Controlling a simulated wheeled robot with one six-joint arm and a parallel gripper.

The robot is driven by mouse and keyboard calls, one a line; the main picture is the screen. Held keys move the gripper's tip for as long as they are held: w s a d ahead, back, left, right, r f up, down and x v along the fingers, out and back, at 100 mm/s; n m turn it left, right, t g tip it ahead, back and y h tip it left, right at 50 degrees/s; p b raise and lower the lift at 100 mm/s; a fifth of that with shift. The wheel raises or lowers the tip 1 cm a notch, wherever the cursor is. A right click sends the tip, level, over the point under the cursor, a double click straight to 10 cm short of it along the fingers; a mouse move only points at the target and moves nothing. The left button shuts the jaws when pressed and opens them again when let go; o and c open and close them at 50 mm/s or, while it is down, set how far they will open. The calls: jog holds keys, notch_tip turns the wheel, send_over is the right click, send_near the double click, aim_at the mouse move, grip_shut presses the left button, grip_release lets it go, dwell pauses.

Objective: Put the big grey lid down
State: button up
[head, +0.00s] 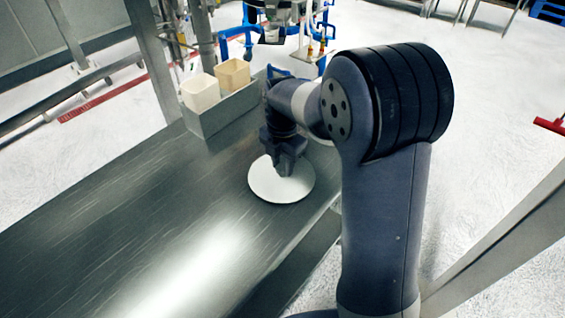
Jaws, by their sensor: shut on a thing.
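The big grey lid (283,188) is a pale, flat round disc in the head view, over the right part of the metal table (130,225), close to its right edge. My gripper (284,168) points down at the lid's middle and is shut on it. The fingers hide the part they grip. I cannot tell whether the lid touches the table or is a little above it.
Two cream containers, a left one (200,92) and a right one (233,74), stand in a grey metal box (222,113) at the table's far end. The table's left and near parts are clear. Metal posts and blue pipes stand beyond it.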

aim_at(283, 166)
jog(key=shift+f, duration=0.2)
jog(key=o, duration=1)
jog(key=shift+c, duration=0.2)
jog(key=shift+r, duration=0.1)
notch_tip(283, 166, up, 12)
